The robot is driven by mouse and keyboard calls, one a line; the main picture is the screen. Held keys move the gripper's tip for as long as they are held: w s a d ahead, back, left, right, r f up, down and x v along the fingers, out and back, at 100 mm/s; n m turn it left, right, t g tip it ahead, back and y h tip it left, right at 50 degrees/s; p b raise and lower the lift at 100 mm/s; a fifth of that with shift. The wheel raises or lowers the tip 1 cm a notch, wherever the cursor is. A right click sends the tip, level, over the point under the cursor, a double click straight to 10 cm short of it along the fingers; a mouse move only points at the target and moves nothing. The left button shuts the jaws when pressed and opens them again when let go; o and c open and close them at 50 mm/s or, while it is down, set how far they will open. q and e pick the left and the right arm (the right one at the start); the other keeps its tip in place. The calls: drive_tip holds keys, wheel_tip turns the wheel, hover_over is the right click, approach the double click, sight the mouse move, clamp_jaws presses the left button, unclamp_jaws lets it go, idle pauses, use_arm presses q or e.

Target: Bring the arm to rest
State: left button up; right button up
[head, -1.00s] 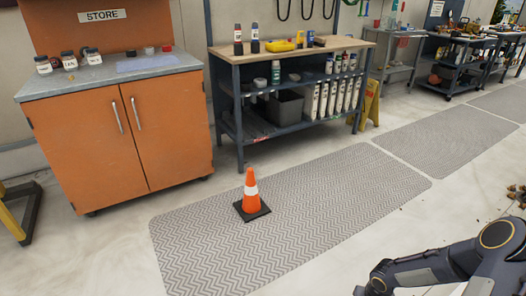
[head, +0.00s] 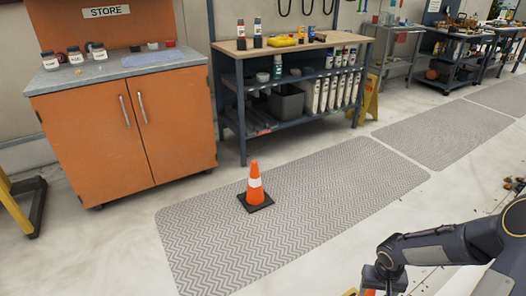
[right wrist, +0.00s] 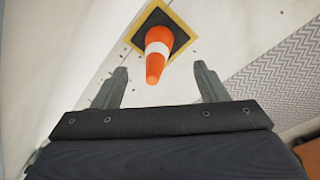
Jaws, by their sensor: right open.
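My right arm comes in at the lower right of the head view, bent, with its wrist low at the bottom edge. In the right wrist view my right gripper (right wrist: 160,88) is open, its two fingers wide apart with nothing between them in its grip. An orange and white cone (right wrist: 157,48) on a black and yellow base stands on the floor beyond the fingertips. Only a small orange part beside my wrist shows at the bottom of the head view. My left gripper is not in view.
Another orange cone (head: 255,185) stands on the grey zigzag mat (head: 330,200). An orange cabinet (head: 130,130) with jars on top stands at the left. A workbench (head: 290,50) with bottles and bins stands behind the mat. A yellow wet-floor sign (head: 367,98) is beside it. The floor between is clear.

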wheel_tip(320, 180, up, 10)
drive_tip(key=s+a, duration=0.1)
drive_tip(key=s, duration=0.1)
drive_tip(key=s+a+r+n+t+y, duration=0.1)
drive_tip(key=s+a+r+t+y, duration=0.35)
drive_tip(key=s+a+r, duration=0.95)
wheel_tip(320, 180, up, 24)
drive_tip(key=p, duration=2.3)
drive_tip(key=shift+d+n+t, duration=0.3)
drive_tip(key=shift+d+t, duration=0.1)
drive_tip(key=shift+t, duration=0.05)
drive_tip(key=shift+f, duration=0.1)
